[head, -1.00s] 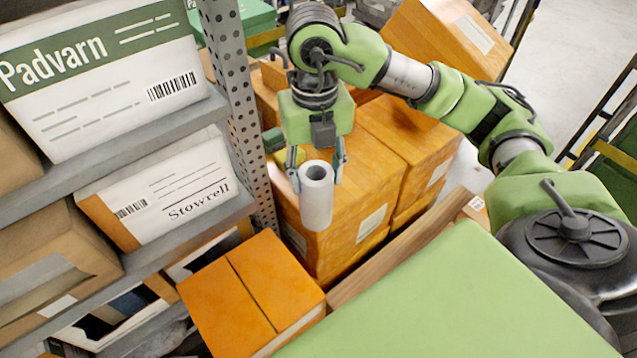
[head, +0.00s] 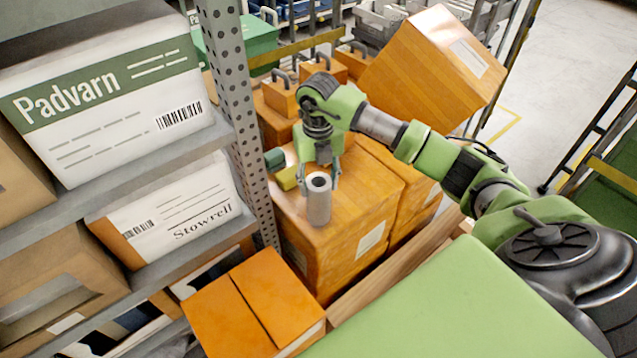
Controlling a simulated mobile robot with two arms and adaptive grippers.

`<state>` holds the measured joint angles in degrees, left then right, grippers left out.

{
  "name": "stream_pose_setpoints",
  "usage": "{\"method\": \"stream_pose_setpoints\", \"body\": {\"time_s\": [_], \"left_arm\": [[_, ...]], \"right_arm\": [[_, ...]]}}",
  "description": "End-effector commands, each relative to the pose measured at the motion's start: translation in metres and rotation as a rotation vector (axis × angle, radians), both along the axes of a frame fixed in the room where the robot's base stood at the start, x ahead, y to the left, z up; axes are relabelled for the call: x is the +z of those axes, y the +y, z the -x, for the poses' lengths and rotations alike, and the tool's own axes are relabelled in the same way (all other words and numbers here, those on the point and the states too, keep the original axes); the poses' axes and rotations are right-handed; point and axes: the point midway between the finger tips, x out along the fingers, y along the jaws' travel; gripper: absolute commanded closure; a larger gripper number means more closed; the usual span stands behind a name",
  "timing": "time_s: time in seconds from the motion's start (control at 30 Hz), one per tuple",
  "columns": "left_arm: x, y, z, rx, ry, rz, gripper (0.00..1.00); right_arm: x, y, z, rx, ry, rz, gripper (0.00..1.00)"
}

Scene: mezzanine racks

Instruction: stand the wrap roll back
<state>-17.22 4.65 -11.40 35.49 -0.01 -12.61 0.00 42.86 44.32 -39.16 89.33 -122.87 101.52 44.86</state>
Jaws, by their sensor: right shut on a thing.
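The wrap roll (head: 318,203) is a pale grey-white tube with a dark open core at its top. It is upright, at or just above the top of an orange box (head: 365,210); I cannot tell if its base touches. My right gripper (head: 317,180) points down behind the roll and is shut on it near its upper end. The roll hides part of the fingers. My left gripper is not in the head view.
A perforated rack post (head: 238,110) stands close left, beside shelves of cartons (head: 110,95). A yellow block (head: 287,178) and a green block (head: 274,158) lie left of the roll. A large tilted orange box (head: 430,70) is behind my right arm.

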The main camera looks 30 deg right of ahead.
Motion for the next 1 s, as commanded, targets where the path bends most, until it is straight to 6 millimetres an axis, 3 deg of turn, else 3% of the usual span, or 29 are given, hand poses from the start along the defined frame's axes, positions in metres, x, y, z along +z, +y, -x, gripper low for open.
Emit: {"method": "stream_pose_setpoints", "body": {"time_s": [0.1,0.53,0.57,0.6,1.0], "left_arm": [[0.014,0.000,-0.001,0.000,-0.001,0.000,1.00],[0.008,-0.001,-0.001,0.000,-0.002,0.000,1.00],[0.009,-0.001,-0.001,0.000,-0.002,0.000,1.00],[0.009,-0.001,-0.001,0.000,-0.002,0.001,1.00],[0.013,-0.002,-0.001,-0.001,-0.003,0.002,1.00]], "right_arm": [[-0.010,0.001,0.001,0.000,0.003,-0.002,0.73],[-0.021,0.001,0.000,0.000,-0.002,-0.002,0.73],[-0.020,0.001,0.000,0.000,0.000,-0.001,0.48],[-0.020,0.001,0.000,0.000,0.000,-0.001,0.39],[-0.015,0.001,0.000,0.000,-0.001,-0.002,0.39]]}}
